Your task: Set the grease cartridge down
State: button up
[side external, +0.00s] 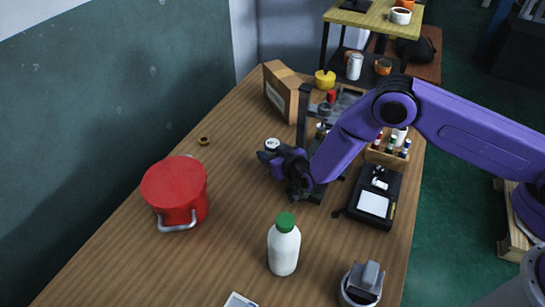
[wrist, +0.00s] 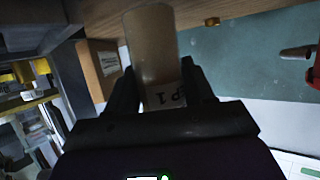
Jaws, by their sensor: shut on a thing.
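The grease cartridge (wrist: 153,45) is a tan, cloudy cylinder with dark lettering on a pale band near my fingers. In the wrist view it stands between the two dark fingers of my gripper (wrist: 158,85), which are shut on it. In the side view my gripper (side external: 284,164) is over the middle of the wooden table (side external: 235,245). A small pale round end (side external: 272,144) at its left looks like the cartridge's end; the rest is hidden by the gripper. I cannot tell whether the cartridge touches the table.
A red pot (side external: 175,190) stands left and a white bottle (side external: 284,250) with a green cap in front. A cardboard box (side external: 282,90), a vial rack (side external: 388,150) and a black device (side external: 372,200) are behind and right. A small brown ring (side external: 204,141) lies left, with bare table around it.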

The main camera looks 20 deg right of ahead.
jog(key=shift+f, duration=0.85)
jog(key=shift+f, duration=0.15)
jog(key=o, duration=1.1)
jog(key=shift+s+r, duration=0.15)
jog(key=shift+r, duration=0.05)
jog(key=v, duration=1.1)
jog(key=shift+s+r, duration=0.1)
jog(key=shift+s, duration=0.25)
jog(key=shift+d, duration=0.1)
